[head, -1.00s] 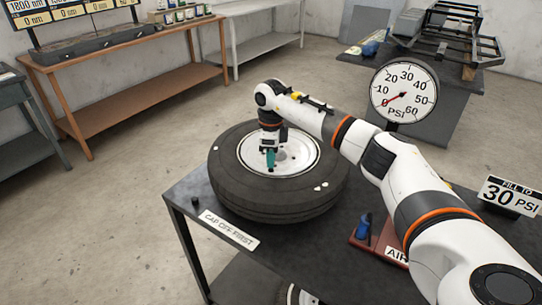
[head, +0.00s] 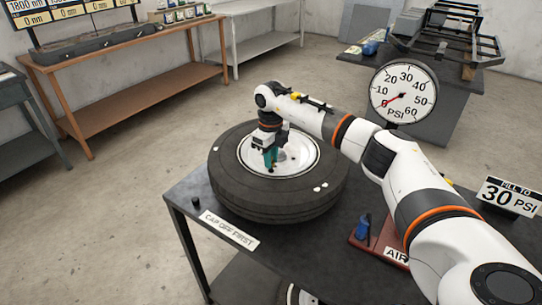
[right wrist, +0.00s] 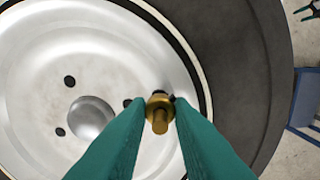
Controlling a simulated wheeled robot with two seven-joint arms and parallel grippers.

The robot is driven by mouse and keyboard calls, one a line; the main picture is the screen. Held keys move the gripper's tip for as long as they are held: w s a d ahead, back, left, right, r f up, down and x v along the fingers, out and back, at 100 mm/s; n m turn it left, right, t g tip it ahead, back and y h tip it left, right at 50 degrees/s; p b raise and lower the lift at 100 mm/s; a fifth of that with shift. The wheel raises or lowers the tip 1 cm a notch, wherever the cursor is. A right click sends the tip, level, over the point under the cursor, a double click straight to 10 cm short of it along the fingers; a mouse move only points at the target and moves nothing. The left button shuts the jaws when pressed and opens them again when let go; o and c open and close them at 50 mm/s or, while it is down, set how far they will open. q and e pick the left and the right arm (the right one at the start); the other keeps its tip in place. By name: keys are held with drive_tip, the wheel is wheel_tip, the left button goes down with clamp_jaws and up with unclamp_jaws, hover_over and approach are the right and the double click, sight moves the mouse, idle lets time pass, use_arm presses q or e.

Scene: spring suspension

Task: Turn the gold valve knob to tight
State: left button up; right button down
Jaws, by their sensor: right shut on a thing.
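The gold valve knob (right wrist: 160,108) stands on the white wheel rim, near the rim's edge, in the right wrist view. My right gripper (right wrist: 159,112) has its two teal fingers closed on the knob from both sides. In the head view my right gripper (head: 270,163) reaches down over the wheel (head: 280,198), a black tyre lying flat on the dark table. The knob itself is hidden behind the fingers there. My left gripper is in neither view.
A gauge (head: 403,94) behind the table has its red needle near 10 or below. A "30 PSI" sign (head: 510,197) stands at the right. A blue-topped item (head: 362,226) sits on a red base by an "AIR" label. A small black cap (head: 195,202) lies near the "CAP OFF FIRST" label (head: 230,230).

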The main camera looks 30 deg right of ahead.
drive_tip(key=m, duration=0.4)
drive_tip(key=shift+r+m+p, duration=0.1)
drive_tip(key=shift+m+p, duration=0.2)
drive_tip(key=shift+p, duration=0.05)
drive_tip(key=shift+m+p, duration=0.3)
drive_tip(key=shift+m, duration=1.6)
drive_tip(key=c, duration=1.3)
unclamp_jaws()
wheel_tip(320, 180, up, 12)
drive_tip(key=b, duration=0.3)
